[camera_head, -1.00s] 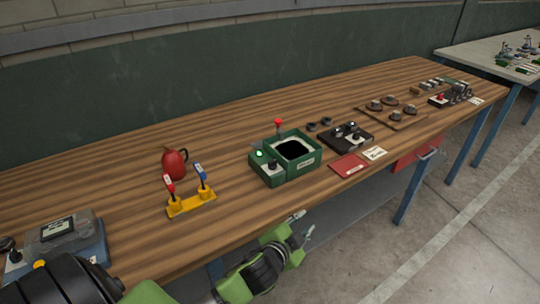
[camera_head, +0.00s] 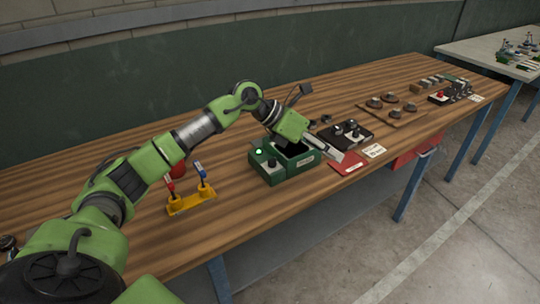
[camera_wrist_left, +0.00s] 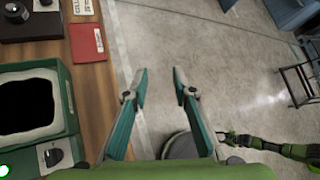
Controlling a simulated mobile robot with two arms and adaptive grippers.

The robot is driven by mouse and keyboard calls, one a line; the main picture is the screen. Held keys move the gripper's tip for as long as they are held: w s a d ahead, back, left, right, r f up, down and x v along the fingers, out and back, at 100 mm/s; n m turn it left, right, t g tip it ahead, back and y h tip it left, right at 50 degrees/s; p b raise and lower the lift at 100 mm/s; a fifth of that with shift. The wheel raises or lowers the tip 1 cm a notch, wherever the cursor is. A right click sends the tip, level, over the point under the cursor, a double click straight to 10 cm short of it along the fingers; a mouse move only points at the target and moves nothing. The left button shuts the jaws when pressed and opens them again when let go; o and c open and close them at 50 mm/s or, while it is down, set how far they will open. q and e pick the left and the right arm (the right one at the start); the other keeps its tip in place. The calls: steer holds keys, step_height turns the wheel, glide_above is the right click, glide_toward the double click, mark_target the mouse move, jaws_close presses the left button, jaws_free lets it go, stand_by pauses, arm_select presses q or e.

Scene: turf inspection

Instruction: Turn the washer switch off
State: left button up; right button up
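The washer (camera_head: 296,181) is a green box on the wooden bench, with a dark, pale-rimmed opening. Its left part carries a black knob switch (camera_head: 271,163) and a lit green lamp (camera_head: 258,152). In the left wrist view the knob (camera_wrist_left: 53,156) sits on a pale plate at lower left, by the lit lamp (camera_wrist_left: 3,171). My left gripper (camera_head: 336,155) is above the washer's right side, fingers pointing right, past the opening. In the left wrist view its fingers (camera_wrist_left: 160,80) are apart and empty.
A yellow base with red and blue levers (camera_head: 190,202) stands left of the washer. A red container (camera_head: 179,170) is partly behind my arm. A red booklet (camera_head: 346,168) and black knob box (camera_head: 352,135) lie to the right. Bare bench lies in front of the levers.

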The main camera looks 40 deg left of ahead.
arm_select(q)
steer(key=s+a+y, duration=0.1)
steer(key=a+y, duration=0.3)
steer(key=a, duration=0.8)
steer(key=g+y, duration=0.2)
steer(key=y, duration=0.1)
glide_toward(272, 159)
steer(key=shift+n, duration=0.3)
steer(key=p+x, duration=0.2)
steer(key=x, duration=0.6)
steer(key=shift+f+p, duration=0.15)
steer(key=shift+p, duration=0.25)
jaws_close()
